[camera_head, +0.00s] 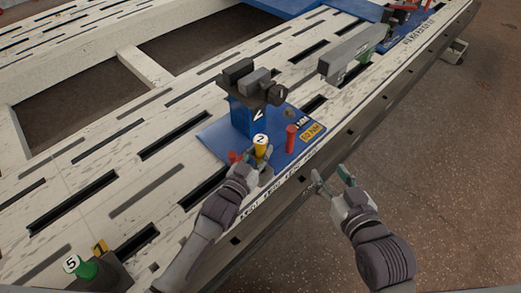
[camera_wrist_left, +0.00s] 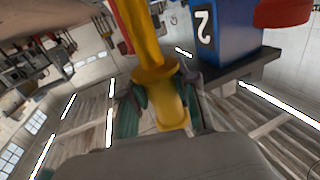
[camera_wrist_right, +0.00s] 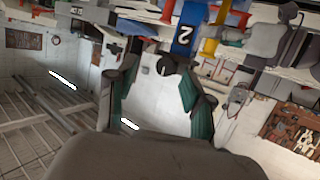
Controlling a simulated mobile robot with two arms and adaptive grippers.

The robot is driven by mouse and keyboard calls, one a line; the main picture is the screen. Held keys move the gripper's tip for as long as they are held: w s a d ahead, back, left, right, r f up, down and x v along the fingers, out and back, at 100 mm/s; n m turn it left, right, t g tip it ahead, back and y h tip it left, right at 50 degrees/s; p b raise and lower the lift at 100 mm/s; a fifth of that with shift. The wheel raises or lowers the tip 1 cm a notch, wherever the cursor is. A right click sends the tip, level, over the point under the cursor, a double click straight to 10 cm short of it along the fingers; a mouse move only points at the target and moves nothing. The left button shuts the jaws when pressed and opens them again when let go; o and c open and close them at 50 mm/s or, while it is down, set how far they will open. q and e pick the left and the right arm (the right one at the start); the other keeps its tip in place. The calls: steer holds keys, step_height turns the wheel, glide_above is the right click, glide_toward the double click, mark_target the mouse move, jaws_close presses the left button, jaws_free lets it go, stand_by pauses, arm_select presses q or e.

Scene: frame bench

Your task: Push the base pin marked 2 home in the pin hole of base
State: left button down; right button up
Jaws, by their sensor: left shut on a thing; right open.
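The yellow base pin (camera_head: 261,148), with a white cap marked 2, stands at the front of the blue base (camera_head: 218,136). My left gripper (camera_head: 257,167) is shut on this pin; the left wrist view shows the yellow pin (camera_wrist_left: 165,98) between its fingers. The pin's lower end and the pin hole are hidden, so I cannot tell how deep it sits. The base carries a blue tower (camera_head: 241,116) marked 2, also seen in the right wrist view (camera_wrist_right: 188,30). My right gripper (camera_head: 332,184) is open and empty, off the bench's front edge.
Red pins stand on either side of the yellow pin, one at right (camera_head: 291,138) and one at left (camera_head: 233,157). A grey clamp head (camera_head: 255,82) tops the tower. A dark block with a green pin marked 5 (camera_head: 86,268) is at lower left. The slotted bench (camera_head: 120,165) is mostly clear.

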arm_select(q)
steer(key=shift+r, duration=0.1)
arm_select(e)
steer(key=shift+s+d+f+g, duration=0.15)
steer(key=shift+s+f+g, duration=0.15)
steer(key=shift+f, duration=0.1)
steer(key=shift+f, duration=0.2)
stand_by(0.5)
arm_select(q)
steer(key=shift+p, duration=0.3)
arm_select(e)
steer(key=shift+s+d+f+g, duration=0.3)
steer(key=shift+s+f+g, duration=0.3)
steer(key=shift+f, duration=0.15)
steer(key=shift+w, duration=0.1)
arm_select(q)
steer(key=shift+f, duration=0.35)
arm_select(e)
steer(key=shift+w+a+r+t, duration=0.15)
steer(key=shift+w+r+t, duration=0.15)
steer(key=shift+r, duration=0.2)
steer(key=shift+w+a+r+t, duration=0.15)
steer(key=shift+w+r+t, duration=0.15)
steer(key=shift+r, duration=0.2)
arm_select(q)
steer(key=shift+f+b, duration=0.1)
steer(key=shift+b, duration=0.2)
arm_select(e)
steer(key=shift+w+r, duration=0.1)
steer(key=shift+r, duration=0.1)
